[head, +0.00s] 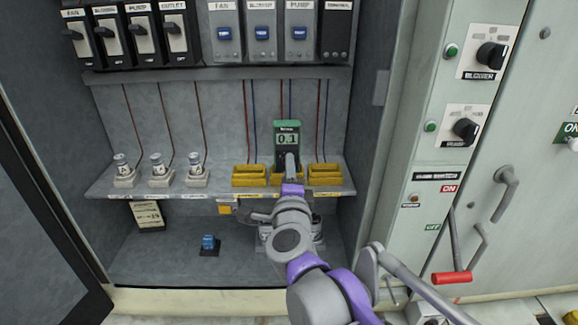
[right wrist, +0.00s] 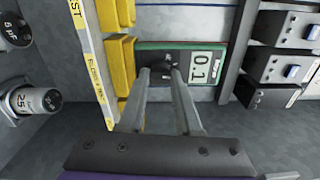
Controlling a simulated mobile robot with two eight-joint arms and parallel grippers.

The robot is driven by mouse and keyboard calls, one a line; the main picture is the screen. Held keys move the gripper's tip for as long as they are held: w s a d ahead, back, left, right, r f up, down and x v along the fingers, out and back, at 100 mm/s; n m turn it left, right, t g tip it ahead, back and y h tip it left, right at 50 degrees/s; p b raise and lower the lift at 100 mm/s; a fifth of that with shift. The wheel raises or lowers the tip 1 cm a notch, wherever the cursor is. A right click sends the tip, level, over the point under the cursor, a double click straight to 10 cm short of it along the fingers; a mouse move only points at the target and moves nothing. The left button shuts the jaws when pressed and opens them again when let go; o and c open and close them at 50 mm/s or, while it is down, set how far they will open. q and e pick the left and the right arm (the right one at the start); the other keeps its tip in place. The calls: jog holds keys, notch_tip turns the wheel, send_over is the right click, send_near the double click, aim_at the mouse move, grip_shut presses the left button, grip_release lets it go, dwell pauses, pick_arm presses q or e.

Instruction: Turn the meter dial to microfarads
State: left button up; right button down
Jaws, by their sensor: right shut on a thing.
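The green meter (head: 287,128) stands upright at the back of the cabinet shelf, its screen reading about 0.1. It also shows in the right wrist view (right wrist: 207,68), turned on its side. My right gripper (head: 291,163) reaches up to the meter's lower face. In the right wrist view its two fingers (right wrist: 161,72) are on either side of the small dark dial (right wrist: 167,63) and closed on it. The dial is mostly hidden by the fingers, and I cannot read its setting.
Yellow holders (head: 249,176) line the shelf (head: 218,191) near the meter. Several capacitors (head: 158,166) stand to the left. Switches (head: 144,35) and grey boxes (head: 262,33) hang above. A blue-topped part (head: 209,243) sits on the cabinet floor. Knobs (head: 466,129) and a red-handled lever (head: 452,277) are at right.

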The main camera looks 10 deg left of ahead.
pick_arm(q)
jog(key=r+p, duration=0.1)
jog(key=w+r+p, duration=0.1)
jog(key=r, duration=0.1)
jog(key=r+p, duration=0.1)
jog(key=shift+w+r, duration=0.25)
jog(key=shift+w, duration=0.1)
pick_arm(e)
jog(key=m, duration=1.1)
jog(key=shift+a, duration=0.1)
jog(key=shift+f, duration=0.1)
jog(key=c, duration=0.6)
grip_release()
jog(key=shift+s, duration=0.1)
pick_arm(q)
jog(key=shift+s+f+b, duration=0.4)
jog(key=shift+f+b, duration=0.15)
jog(key=shift+f, duration=0.3)
pick_arm(e)
jog(key=v, duration=1)
jog(key=shift+s, duration=0.35)
